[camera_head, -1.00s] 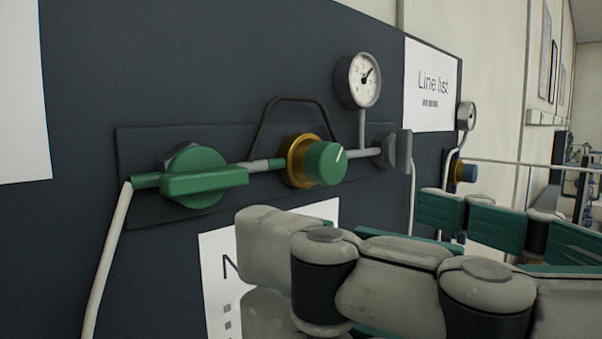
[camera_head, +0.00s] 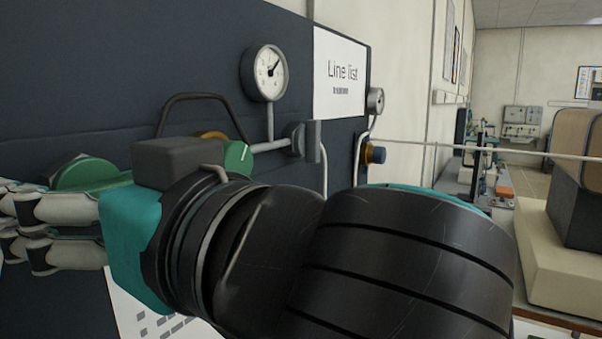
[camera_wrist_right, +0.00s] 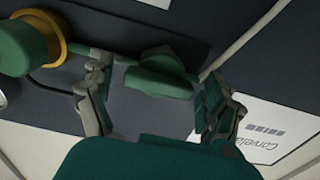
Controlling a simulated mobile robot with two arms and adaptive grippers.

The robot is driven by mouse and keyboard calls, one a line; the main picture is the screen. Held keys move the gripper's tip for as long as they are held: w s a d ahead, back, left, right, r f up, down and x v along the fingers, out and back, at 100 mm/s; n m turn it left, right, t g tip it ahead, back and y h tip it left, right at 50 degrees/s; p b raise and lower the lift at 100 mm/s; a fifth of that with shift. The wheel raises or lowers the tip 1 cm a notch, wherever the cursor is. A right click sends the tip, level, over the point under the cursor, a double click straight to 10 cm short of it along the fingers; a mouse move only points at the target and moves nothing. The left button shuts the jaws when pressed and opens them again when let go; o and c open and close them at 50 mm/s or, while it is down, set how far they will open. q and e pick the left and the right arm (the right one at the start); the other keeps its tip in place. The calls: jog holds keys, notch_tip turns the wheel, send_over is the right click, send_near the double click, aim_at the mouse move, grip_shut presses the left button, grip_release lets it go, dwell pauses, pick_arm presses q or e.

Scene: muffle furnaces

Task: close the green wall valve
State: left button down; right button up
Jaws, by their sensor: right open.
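The green wall valve (camera_head: 85,172) is on the dark panel at the left of the head view, mostly hidden behind my right gripper and wrist. In the right wrist view its green handle (camera_wrist_right: 160,83) lies between the fingers, with a visible gap on each side. My right gripper (camera_wrist_right: 155,72) is open around the handle and empty; it also shows at the left edge of the head view (camera_head: 12,215). I cannot tell how far the handle is turned. My left gripper is not in view.
A regulator with a green knob (camera_head: 238,157) and brass collar sits close to the right of the valve. A round gauge (camera_head: 265,73), a grey valve (camera_head: 306,140) and a black loop handle (camera_head: 203,98) stand out from the panel nearby. A line list sheet (camera_head: 340,75) hangs right.

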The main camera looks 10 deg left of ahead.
jog(key=c, duration=1.2)
jog(key=n, duration=0.4)
jog(key=shift+n, duration=0.4)
jog(key=n, duration=0.4)
jog(key=shift+n, duration=0.3)
jog(key=n, duration=0.4)
jog(key=shift+p, duration=0.4)
jog(key=shift+n, duration=2.2)
